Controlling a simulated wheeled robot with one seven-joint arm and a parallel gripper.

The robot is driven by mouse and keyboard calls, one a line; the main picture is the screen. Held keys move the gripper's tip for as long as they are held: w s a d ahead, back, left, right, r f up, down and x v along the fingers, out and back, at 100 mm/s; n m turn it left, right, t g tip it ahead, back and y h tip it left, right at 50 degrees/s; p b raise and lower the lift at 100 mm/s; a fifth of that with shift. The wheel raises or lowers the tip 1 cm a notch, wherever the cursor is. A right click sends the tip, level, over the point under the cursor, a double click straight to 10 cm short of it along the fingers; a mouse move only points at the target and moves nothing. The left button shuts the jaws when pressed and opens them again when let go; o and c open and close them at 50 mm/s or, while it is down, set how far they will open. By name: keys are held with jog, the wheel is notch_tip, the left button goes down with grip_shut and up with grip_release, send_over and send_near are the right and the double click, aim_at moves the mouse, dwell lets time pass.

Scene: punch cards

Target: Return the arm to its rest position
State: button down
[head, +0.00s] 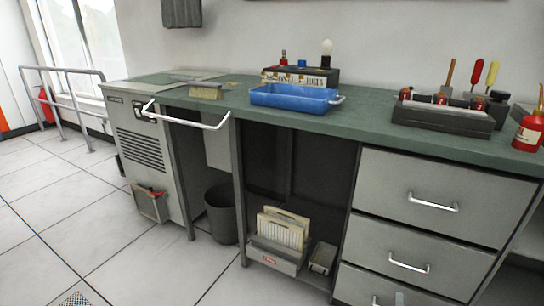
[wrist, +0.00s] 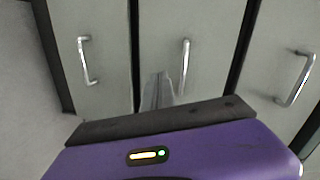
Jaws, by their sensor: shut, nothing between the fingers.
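My gripper (wrist: 159,80) shows in the wrist view, beyond the dark bar and purple housing of my wrist. Its grey fingers are together with nothing between them. They point toward a grey drawer front with a metal handle (wrist: 185,66), and I cannot tell how far off it is.
A green-topped workbench (head: 365,115) spans the head view, with a blue tray (head: 290,97) and a dark tool rack (head: 440,118) on top. Closed drawers (head: 430,205) with protruding handles are at right. A bin (head: 221,215) stands underneath. The tiled floor at left is mostly clear.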

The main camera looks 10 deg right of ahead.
jog(key=s+a+r+n+y, duration=0.3)
jog(key=s+a+r+n, duration=0.4)
jog(key=s, duration=0.7)
jog(key=s+a+r+n+t+y, duration=0.1)
jog(key=s+a+r+n+y, duration=0.1)
jog(key=s+a+r+n, duration=0.9)
jog(key=s+a+r+n+y, duration=0.3)
jog(key=s+a, duration=0.1)
jog(key=s, duration=1.4)
notch_tip(320, 180, up, 26)
jog(key=p, duration=2.6)
jog(key=shift+w+a+r, duration=0.15)
